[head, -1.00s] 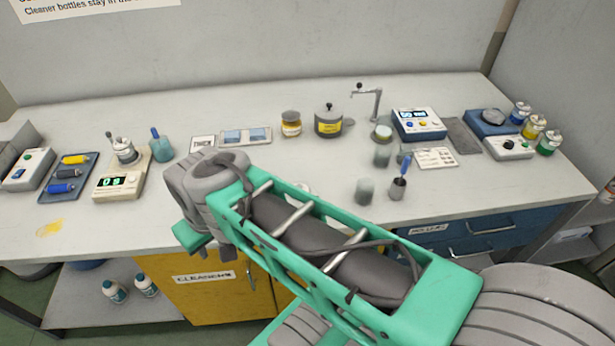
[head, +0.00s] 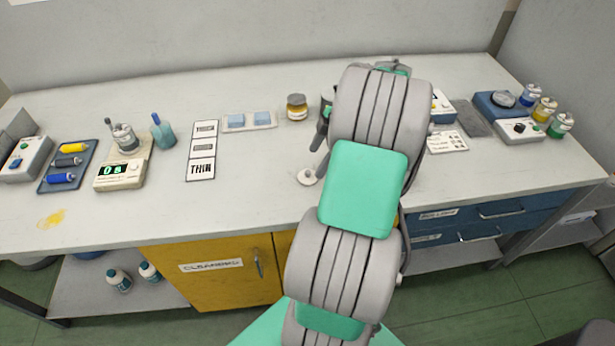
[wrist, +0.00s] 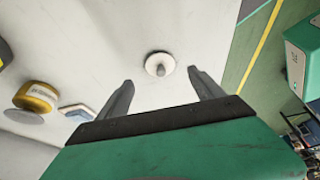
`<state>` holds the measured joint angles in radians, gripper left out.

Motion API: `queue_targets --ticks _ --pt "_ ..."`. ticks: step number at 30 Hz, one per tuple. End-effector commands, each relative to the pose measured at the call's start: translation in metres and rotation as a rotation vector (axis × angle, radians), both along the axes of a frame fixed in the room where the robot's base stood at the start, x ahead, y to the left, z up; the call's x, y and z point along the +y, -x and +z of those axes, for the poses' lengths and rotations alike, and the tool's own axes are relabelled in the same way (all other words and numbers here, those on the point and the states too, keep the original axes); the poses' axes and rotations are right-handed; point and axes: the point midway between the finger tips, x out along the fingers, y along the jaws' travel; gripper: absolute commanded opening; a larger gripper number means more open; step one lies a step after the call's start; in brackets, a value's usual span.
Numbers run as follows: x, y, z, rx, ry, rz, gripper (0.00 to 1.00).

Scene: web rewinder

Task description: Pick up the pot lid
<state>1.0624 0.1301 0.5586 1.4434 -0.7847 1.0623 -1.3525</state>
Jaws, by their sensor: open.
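The pot lid, a small pale disc with a grey knob, lies on the bench in the head view (head: 307,177), just left of my arm. In the wrist view the lid (wrist: 152,60) is whole, knob toward me, lying just beyond the fingertips and between their lines. My gripper (wrist: 160,76) is open and empty, with a finger on either side and no contact with the lid visible. In the head view my arm hides most of the gripper.
A tray with blue pads (head: 249,121) and a card strip (head: 202,150) lie further left. The bench around the lid's left side is clear.

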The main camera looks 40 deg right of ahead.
Motion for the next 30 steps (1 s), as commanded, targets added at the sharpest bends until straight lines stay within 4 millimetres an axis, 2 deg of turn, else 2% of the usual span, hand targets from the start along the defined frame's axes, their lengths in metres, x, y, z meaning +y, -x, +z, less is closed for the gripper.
queue_targets --ticks 9,17,30 --pt "0.016 -0.009 -0.047 0.002 0.000 -0.001 0.77" --pt "0.017 -0.010 -0.052 0.001 0.003 -0.004 0.76" --pt "0.017 -0.010 -0.052 0.001 0.003 -0.004 0.40"
